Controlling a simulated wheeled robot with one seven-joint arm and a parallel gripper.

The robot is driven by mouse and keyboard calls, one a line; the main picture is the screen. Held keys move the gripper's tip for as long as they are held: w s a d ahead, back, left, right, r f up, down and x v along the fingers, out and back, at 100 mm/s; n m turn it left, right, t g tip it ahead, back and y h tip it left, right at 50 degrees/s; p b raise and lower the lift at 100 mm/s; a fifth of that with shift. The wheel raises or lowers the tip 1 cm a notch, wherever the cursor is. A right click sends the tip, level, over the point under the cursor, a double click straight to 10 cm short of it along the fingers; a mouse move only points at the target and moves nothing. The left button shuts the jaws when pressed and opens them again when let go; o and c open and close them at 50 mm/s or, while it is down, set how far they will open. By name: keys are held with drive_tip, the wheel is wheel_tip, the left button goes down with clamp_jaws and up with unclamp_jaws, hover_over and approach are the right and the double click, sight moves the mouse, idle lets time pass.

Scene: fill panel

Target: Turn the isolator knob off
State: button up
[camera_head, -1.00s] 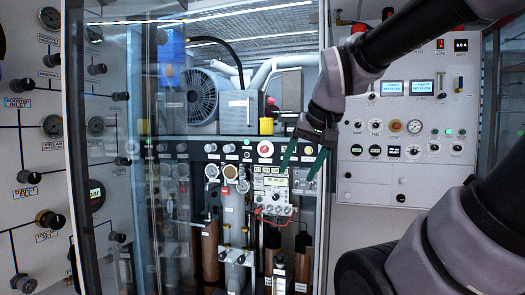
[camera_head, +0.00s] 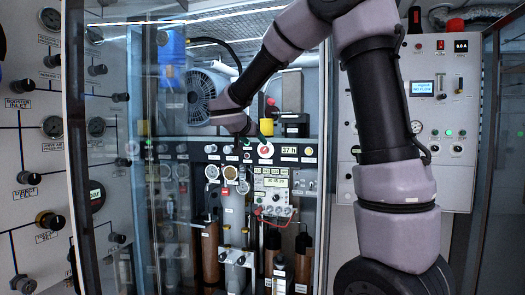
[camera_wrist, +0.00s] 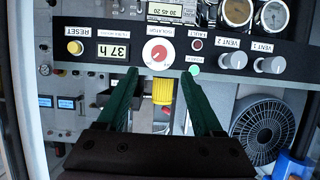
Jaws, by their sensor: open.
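The isolator knob (camera_wrist: 158,53) is a red round knob with a white mark on a white disc, on the dark panel strip in the wrist view, where its label reads upside down. It also shows as a small red and white disc (camera_head: 265,150) in the head view. My gripper (camera_wrist: 160,74) is open and empty, its two green fingers pointing at the strip with the knob between and just beyond their tips. No contact shows. In the head view the gripper is partly hidden behind my arm and reaches in just above the knob.
A yellow reset button (camera_wrist: 76,47), an hour display (camera_wrist: 113,51), a green button (camera_wrist: 194,70) and two vent knobs (camera_wrist: 234,59) share the strip. A yellow cylinder (camera_wrist: 163,91) and a fan (camera_wrist: 263,130) lie close by. A glass door (camera_head: 110,200) stands at the left.

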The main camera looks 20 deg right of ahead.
sight(263, 150)
drive_tip(key=x, duration=1)
drive_tip(key=shift+s, duration=0.1)
clamp_jaws()
